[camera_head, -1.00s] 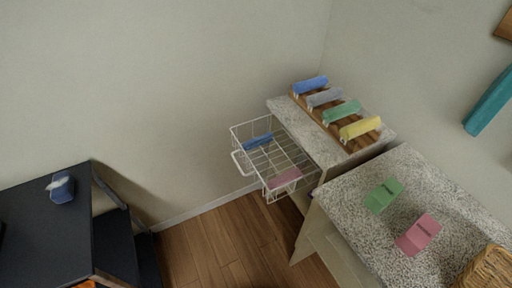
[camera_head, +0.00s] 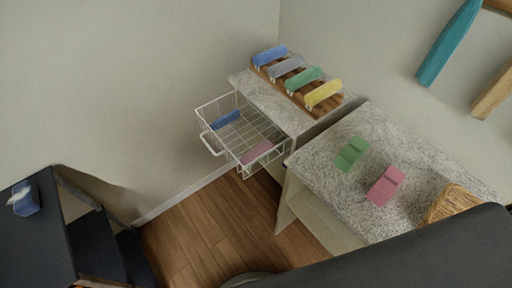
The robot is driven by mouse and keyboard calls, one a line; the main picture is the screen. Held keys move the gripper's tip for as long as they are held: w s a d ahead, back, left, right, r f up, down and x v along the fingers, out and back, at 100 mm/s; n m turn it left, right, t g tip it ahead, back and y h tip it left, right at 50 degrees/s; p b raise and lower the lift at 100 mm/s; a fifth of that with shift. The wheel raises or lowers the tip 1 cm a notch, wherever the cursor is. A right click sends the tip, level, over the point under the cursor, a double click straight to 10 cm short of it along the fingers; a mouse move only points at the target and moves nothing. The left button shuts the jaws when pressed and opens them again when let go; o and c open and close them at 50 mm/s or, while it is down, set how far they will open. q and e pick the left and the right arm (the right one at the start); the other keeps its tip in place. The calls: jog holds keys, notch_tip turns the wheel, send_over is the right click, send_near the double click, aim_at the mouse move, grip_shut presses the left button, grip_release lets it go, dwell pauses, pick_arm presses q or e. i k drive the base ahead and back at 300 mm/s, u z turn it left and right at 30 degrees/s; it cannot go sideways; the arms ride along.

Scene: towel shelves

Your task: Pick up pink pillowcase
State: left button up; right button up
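A pink folded cloth (camera_head: 386,186) lies on the speckled counter (camera_head: 330,190) at the right, next to a green one (camera_head: 352,154). A second, duller pink folded cloth (camera_head: 256,152) lies in the white wire basket (camera_head: 222,160) near a blue one (camera_head: 226,119). I cannot tell from looks alone which pink cloth is the pillowcase. Neither of my grippers is in view. A dark curved shape, likely part of my own arm, covers the lower right and hides the counter's near edge.
Several rolled towels, blue to yellow (camera_head: 323,94), lie on a wooden rack on the rear counter. A wicker basket (camera_head: 455,204) stands at the counter's right. A dark shelf unit (camera_head: 40,235) with a blue item (camera_head: 25,200) is at lower left. Wood floor (camera_head: 205,235) is clear between.

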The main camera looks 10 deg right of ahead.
aim_at(265, 146)
jog(key=z, duration=1.35)
jog(key=k, duration=0.55)
jog(key=z, duration=0.3)
